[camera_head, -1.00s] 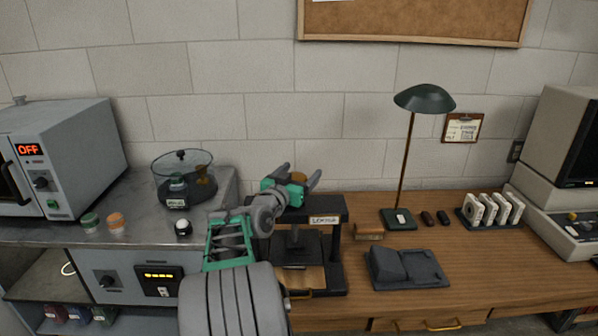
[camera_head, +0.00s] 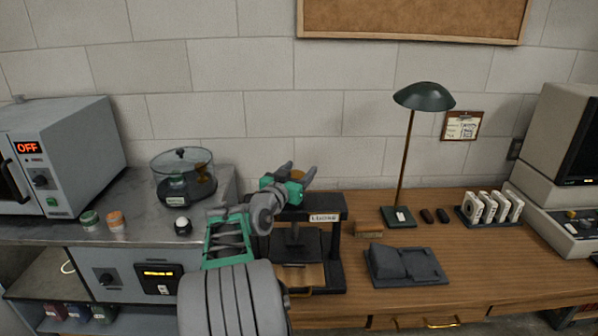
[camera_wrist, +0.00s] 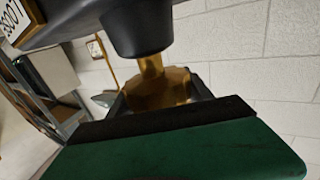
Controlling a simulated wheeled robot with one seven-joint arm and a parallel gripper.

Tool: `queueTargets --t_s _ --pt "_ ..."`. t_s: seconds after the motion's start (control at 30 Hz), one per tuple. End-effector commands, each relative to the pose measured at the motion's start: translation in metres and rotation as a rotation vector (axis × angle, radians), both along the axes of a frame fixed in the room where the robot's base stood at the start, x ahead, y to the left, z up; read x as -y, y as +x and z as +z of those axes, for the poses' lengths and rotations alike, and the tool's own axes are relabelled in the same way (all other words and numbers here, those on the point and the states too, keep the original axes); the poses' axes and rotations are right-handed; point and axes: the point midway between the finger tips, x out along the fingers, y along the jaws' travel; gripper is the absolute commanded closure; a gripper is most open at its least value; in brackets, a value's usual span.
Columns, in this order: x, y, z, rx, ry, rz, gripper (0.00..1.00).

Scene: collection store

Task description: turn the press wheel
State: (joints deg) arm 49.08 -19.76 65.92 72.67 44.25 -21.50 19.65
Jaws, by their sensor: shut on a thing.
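The press (camera_head: 336,240) is a black frame with a light label on its top beam, standing on the wooden table. Its brass-coloured wheel sits above the beam and is mostly hidden by my gripper in the head view. In the wrist view the brass wheel (camera_wrist: 160,88) and its short stem show just beyond the green gripper body, below a dark round part of the press. My gripper (camera_head: 297,174) is over the press top, its grey fingers around the wheel and shut on it. The exact finger contact is hidden in the wrist view.
A green lamp (camera_head: 424,97) and a dark grey cradle (camera_head: 405,267) stand right of the press. A small brown block (camera_head: 368,229) lies close beside it. A glass-walled bowl device (camera_head: 184,178) and an oven (camera_head: 60,160) are on the left counter. The table's front middle is clear.

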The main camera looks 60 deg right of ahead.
Motion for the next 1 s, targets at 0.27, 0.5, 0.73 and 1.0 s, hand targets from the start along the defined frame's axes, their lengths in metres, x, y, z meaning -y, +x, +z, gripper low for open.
queueTargets --t_s 0.27,0.5,0.73,1.0 --pt "0.001 -0.001 -0.012 0.000 -0.004 -0.166 0.82" --pt "-0.001 -0.009 -0.001 0.000 -0.002 -0.358 0.82" --pt "-0.002 -0.012 0.001 0.003 -0.001 -0.410 0.82" --pt "-0.003 -0.012 0.001 0.002 -0.001 -0.409 0.39"
